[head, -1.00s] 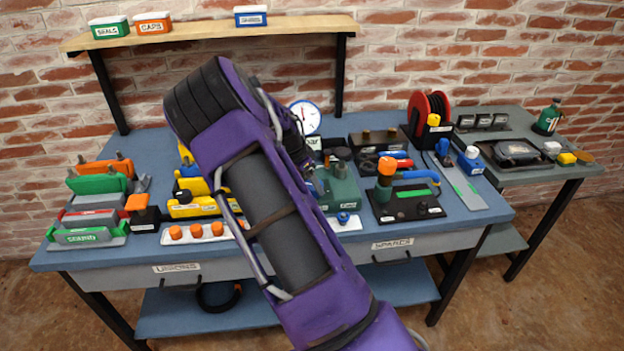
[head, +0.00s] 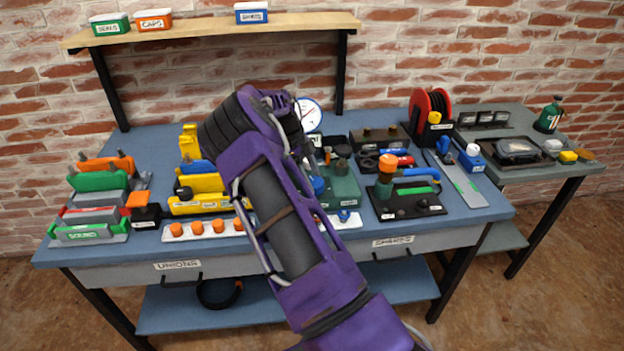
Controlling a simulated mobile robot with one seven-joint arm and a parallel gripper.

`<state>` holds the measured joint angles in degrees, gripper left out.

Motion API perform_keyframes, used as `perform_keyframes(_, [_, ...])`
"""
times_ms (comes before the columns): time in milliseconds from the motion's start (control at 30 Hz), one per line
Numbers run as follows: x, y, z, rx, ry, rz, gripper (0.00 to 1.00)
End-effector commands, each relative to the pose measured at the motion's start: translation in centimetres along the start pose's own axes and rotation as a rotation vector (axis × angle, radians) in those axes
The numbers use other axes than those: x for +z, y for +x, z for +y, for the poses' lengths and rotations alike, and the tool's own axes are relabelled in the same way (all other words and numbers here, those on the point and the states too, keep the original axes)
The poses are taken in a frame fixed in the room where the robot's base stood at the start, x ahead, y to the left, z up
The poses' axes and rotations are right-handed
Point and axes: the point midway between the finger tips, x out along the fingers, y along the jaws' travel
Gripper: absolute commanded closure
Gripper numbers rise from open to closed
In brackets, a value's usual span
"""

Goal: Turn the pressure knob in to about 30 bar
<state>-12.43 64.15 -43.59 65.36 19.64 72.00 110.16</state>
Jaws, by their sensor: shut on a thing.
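The round white pressure gauge (head: 309,113) with a blue rim stands at the back of the bench, right of my arm's raised bend. Its dial is too small to read. A small white label below it is partly covered. A green block (head: 341,190) stands in front of it, with dark fittings on top and a blue round part (head: 318,186) at its left edge, beside my arm. I cannot tell whether this blue part is the pressure knob. My purple arm covers the area to its left. My gripper's jaws are hidden behind the arm, so their contact does not show.
A black board (head: 408,208) with an orange-capped post stands close on the right. A white strip with orange knobs (head: 197,227) and yellow blocks (head: 203,184) are on the left. A red hose reel (head: 430,108) is at the back right.

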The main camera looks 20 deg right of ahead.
Motion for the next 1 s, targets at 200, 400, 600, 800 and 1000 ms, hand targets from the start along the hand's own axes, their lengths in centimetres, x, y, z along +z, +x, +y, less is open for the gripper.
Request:
perform_keyframes(200, [0.11, 0.19, -0.04, 0.049, 0.112, -0.002, 0.85])
perform_keyframes(400, [0.13, 0.14, -0.04, 0.074, 0.170, -0.002, 0.85])
perform_keyframes(600, [0.13, 0.13, -0.05, 0.082, 0.191, -0.002, 0.85])
perform_keyframes(800, [0.14, 0.14, -0.05, 0.083, 0.193, -0.002, 0.85])
perform_keyframes(1000, [0.14, 0.15, -0.04, 0.082, 0.192, -0.002, 0.22])
